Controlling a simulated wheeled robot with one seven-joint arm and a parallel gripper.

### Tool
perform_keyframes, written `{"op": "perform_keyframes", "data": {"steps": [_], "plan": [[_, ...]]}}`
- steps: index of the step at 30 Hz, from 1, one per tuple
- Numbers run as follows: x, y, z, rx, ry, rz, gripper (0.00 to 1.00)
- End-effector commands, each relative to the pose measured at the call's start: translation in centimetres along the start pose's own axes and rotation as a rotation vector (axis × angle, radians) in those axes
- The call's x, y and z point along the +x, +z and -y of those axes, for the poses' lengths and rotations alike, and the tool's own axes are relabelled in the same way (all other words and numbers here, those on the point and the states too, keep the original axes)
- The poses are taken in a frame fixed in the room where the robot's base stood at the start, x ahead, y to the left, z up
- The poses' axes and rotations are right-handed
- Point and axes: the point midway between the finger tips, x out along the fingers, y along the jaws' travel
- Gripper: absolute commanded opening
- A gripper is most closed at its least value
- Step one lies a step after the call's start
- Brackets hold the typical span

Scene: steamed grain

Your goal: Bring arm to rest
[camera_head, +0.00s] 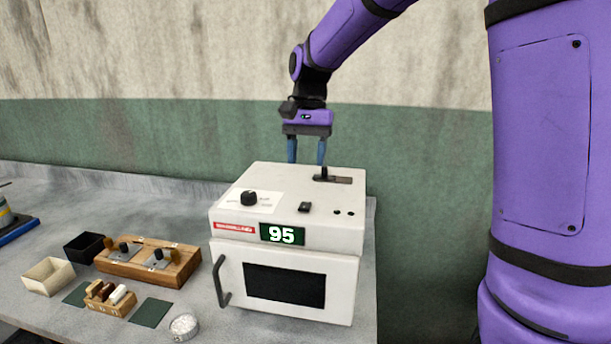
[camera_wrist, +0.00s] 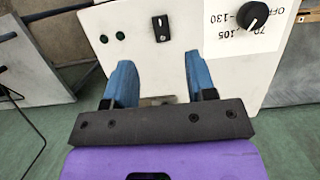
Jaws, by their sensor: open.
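My gripper (camera_head: 306,152) hangs pointing down above the back of the white oven-like machine (camera_head: 289,240). Its two blue fingers are apart with nothing between them. In the wrist view the gripper (camera_wrist: 160,78) shows over the machine's white top (camera_wrist: 140,27), near the switch (camera_wrist: 161,28). The machine's front door is closed, and its green display (camera_head: 283,234) reads 95. A dark lever in a slot (camera_head: 333,178) sits on the top, just below and right of the fingers in the head view; I cannot tell the exact gap.
A black knob (camera_head: 249,198) stands on the machine's top. Left of it are a wooden block with fittings (camera_head: 148,262), a small wooden rack (camera_head: 109,298), a white box (camera_head: 48,276), a black box (camera_head: 84,248) and a round dish (camera_head: 184,326). The wall is behind.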

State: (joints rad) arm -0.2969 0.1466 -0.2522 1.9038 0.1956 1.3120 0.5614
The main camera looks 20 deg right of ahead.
Motion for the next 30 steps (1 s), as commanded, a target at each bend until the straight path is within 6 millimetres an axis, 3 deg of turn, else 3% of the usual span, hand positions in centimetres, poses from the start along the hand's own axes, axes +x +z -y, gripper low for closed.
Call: {"op": "perform_keyframes", "data": {"steps": [5, 21, 26, 30], "plan": [[-1.1, 0.0, 0.0, 0.001, 0.0, 0.0, 0.51], [-1.3, 0.1, -0.2, -0.003, -0.003, -0.003, 0.51], [-2.0, 1.3, -1.7, -0.038, -0.029, -0.034, 0.51], [-2.8, 3.3, -4.0, -0.102, -0.065, -0.091, 0.51]]}}
